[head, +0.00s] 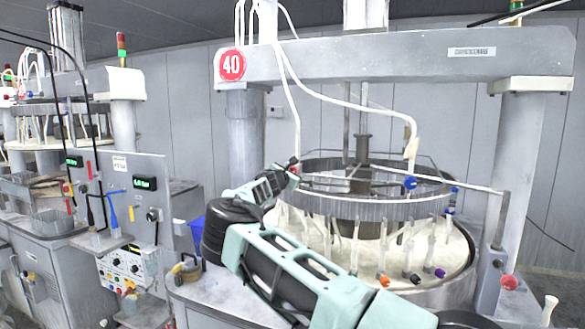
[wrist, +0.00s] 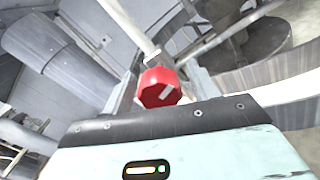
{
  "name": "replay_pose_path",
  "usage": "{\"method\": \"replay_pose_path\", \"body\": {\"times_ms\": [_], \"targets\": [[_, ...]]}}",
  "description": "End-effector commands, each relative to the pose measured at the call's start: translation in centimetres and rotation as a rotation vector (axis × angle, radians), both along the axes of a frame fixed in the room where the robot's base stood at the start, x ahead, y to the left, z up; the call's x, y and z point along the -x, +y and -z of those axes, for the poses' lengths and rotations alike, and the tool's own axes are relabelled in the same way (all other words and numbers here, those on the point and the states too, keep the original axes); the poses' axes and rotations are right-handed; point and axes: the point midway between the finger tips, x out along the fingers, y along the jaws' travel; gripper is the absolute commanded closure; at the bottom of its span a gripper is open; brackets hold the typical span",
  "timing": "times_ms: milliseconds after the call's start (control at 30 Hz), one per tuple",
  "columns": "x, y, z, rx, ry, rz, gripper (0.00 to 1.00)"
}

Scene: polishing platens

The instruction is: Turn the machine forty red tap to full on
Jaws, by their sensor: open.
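The red tap (wrist: 158,88) is a faceted red knob with a white pointer line slanting up to the right, at the end of a pale pipe. In the wrist view it sits just past the edge of my gripper's housing. In the head view a small red tap (head: 294,169) shows at the tip of my gripper (head: 288,176), beneath the machine's red 40 sign (head: 231,65). My gripper is open.
A blue tap (head: 410,183) hangs on the pipework above the round polishing platen (head: 455,262). Another red knob (head: 509,282) is low on the right column. Hoses and several small coloured taps crowd the ring. A control panel (head: 125,268) stands at left.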

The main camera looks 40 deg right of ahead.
Motion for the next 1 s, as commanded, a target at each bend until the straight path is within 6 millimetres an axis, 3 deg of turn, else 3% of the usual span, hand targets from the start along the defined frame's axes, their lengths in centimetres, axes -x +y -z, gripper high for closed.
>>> {"method": "replay_pose_path", "body": {"times_ms": [300, 467, 500, 1000], "targets": [[-0.10, -0.24, 0.07, 0.000, 0.000, 0.000, 0.41], [-0.09, -0.23, 0.04, 0.000, 0.000, 0.000, 0.83], [-0.09, -0.23, 0.05, 0.000, 0.000, 0.000, 0.86], [-0.12, -0.20, 0.67, -0.046, -0.113, -0.001, 0.86]]}}
